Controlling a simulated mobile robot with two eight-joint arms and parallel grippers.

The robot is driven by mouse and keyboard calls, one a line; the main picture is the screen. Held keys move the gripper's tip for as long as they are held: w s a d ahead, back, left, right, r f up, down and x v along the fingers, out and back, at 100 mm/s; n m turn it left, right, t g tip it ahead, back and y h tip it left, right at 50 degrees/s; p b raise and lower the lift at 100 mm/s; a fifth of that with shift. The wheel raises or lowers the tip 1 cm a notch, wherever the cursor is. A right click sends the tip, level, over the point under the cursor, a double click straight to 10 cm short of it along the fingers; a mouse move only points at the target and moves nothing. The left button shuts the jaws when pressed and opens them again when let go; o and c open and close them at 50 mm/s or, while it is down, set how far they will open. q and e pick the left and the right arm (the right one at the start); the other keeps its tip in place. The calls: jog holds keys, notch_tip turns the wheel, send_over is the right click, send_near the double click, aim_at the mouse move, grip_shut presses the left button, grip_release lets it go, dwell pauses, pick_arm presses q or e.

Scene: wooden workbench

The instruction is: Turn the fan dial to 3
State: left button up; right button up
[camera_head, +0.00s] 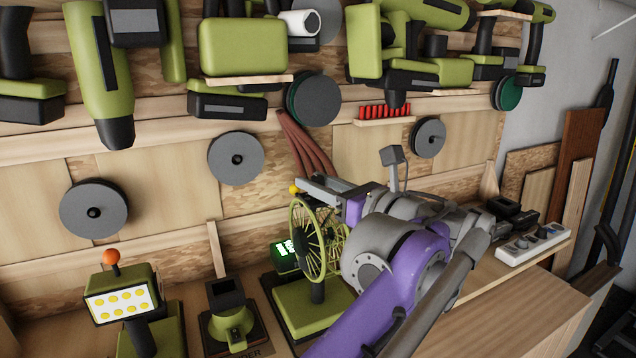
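The fan (305,306) stands on the bench at centre, with a green base and a round yellow-green wire cage (316,240) on a dark post. I cannot make out a numbered dial on it; my arm covers its right side. A small box with a lit green display (285,248) shows just behind and left of the cage.
Left of the fan stand a dark-and-green device (229,318) and a green box with yellow buttons and an orange knob (118,290). A white power strip (533,245) lies at right. Green power tools (243,46) and grey discs (236,158) hang on the back wall.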

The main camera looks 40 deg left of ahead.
pick_arm(q)
grip_shut()
jog(key=shift+m+t, duration=0.3)
jog(key=shift+t, duration=0.2)
pick_arm(e)
jog(key=shift+r, duration=0.1)
pick_arm(q)
jog(key=m+t, duration=0.1)
jog(key=t, duration=0.1)
jog(key=m+t+h, duration=0.1)
jog(key=shift+s+m+t+h+p, duration=0.15)
jog(key=shift+m+t+h+p, duration=0.15)
jog(key=shift+m+t+p, duration=0.1)
jog(key=m+t+h, duration=0.1)
jog(key=m+t+h+p, duration=0.1)
jog(key=t, duration=0.1)
jog(key=shift+a+r+m+t, duration=0.1)
jog(key=shift+m+t, duration=0.2)
jog(key=m+t+h+p, duration=0.4)
jog(key=h, duration=0.1)
jog(key=shift+r+p, duration=0.15)
jog(key=shift+p, duration=0.2)
jog(key=shift+f+m+t+h+p, duration=0.25)
jog(key=shift+m+h+p, duration=0.25)
jog(key=shift+h+p, duration=0.3)
pick_arm(e)
jog(key=w+r+t, duration=0.1)
jog(key=w+r, duration=0.4)
jog(key=r, duration=0.6)
jog(key=shift+r, duration=0.15)
